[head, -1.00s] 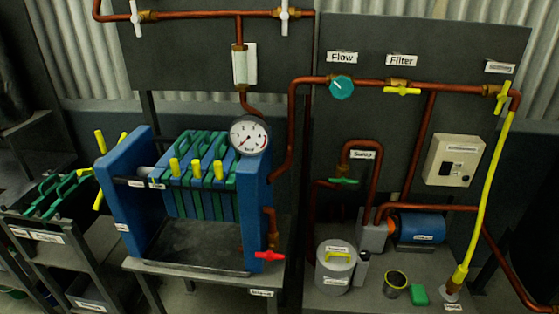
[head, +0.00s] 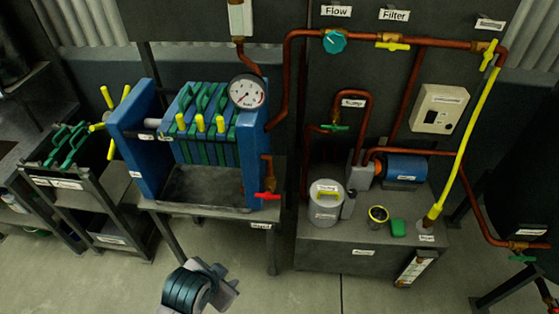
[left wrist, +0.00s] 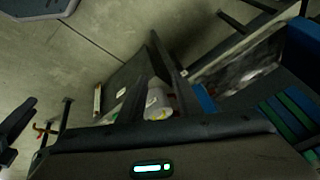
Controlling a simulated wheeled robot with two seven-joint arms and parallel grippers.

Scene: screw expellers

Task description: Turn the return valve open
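The pipe along the top of the right-hand panel carries a teal knob under "Flow", a yellow valve handle under "Filter", and a steep yellow valve handle (head: 489,55) at its right end. The small label above that last handle is too blurred to read; I cannot tell for certain that it is the return valve. A yellow hose (head: 464,140) runs down from it. My left gripper (head: 222,275) is low in front of the benches, far below and left of that handle. In the left wrist view its dark fingers (left wrist: 151,58) stand apart and empty. My right gripper is not in view.
A blue filter press (head: 137,140) with a gauge stands left of the panel. A grey pot (head: 326,212), blue motor (head: 405,168) and control box (head: 438,108) are at the right bench. Another green-handled valve (head: 522,259) is at lower right. The floor in front is clear.

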